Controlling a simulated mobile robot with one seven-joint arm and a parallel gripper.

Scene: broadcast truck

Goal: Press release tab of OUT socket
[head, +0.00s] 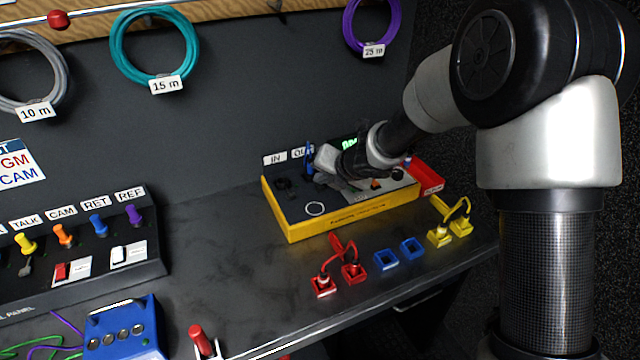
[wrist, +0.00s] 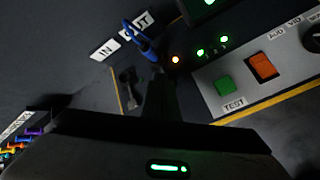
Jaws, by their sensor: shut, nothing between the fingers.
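The yellow-edged tester box (head: 330,218) stands on the bench with IN and OUT labels at its back left. The OUT label (wrist: 136,22) shows in the wrist view, and a blue plug with a blue cable (wrist: 146,46) sits just below it, at the OUT socket. The socket and its release tab are hidden or too small to make out. My gripper (wrist: 158,82) is shut and empty, its tips close to the blue plug; I cannot tell whether they touch. In the head view my gripper (head: 316,174) partly hides the OUT area. The IN socket (wrist: 128,88) is left of my fingers.
A green TEST button (wrist: 224,86) and an orange switch (wrist: 262,66) are on the box's right side. A red tray (head: 427,178) is beyond the box.

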